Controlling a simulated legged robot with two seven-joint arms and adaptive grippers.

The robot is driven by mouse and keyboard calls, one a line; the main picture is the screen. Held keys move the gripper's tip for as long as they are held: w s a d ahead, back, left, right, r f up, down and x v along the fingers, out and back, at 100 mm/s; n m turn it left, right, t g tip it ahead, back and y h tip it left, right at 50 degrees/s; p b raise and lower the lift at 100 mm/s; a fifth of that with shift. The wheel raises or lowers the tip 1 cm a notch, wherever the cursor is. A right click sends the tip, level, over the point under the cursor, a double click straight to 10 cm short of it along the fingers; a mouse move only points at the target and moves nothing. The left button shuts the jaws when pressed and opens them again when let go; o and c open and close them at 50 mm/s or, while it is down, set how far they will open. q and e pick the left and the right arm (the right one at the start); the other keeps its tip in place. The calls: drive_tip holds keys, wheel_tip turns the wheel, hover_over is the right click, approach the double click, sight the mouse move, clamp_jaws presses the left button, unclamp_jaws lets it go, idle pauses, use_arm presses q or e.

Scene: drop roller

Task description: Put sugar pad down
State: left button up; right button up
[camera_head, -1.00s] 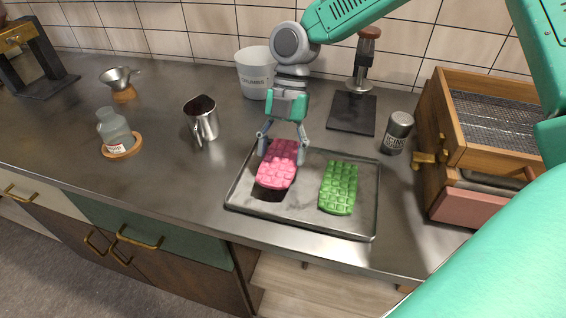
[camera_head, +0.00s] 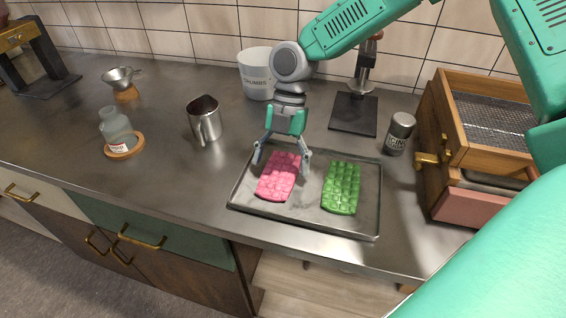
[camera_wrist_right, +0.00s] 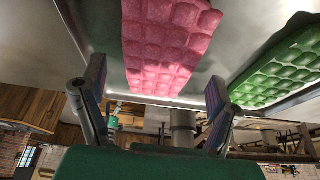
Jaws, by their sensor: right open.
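The pink sugar pad (camera_head: 278,179) lies flat on the left part of the metal tray (camera_head: 300,218). It also shows in the right wrist view (camera_wrist_right: 165,45), ahead of the fingers. The green sugar pad (camera_head: 341,187) lies beside it on the right part of the tray, and shows at the right of the wrist view (camera_wrist_right: 285,68). My right gripper (camera_head: 281,164) is open, its fingers spread around the far end of the pink pad. In the wrist view no finger (camera_wrist_right: 155,105) appears pressed on the pad. My left gripper is not in view.
A steel pitcher (camera_head: 205,120), a white bucket (camera_head: 257,78) and a press on a dark base (camera_head: 353,114) stand behind the tray. An icing shaker (camera_head: 399,133) and a wooden drawer box (camera_head: 440,150) stand at the right. A glass bottle (camera_head: 116,128) stands at the left.

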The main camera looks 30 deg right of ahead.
sight(281, 165)
drive_tip(key=v, duration=0.5)
drive_tip(key=shift+w+a+r, duration=0.1)
drive_tip(key=shift+a, duration=0.2)
use_arm(q)
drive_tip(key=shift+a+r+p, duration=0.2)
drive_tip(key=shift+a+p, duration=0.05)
drive_tip(key=shift+p, duration=0.05)
use_arm(e)
drive_tip(key=v, duration=0.6)
drive_tip(key=shift+d+r, duration=0.15)
drive_tip(key=shift+r, duration=0.05)
drive_tip(key=shift+d, duration=0.1)
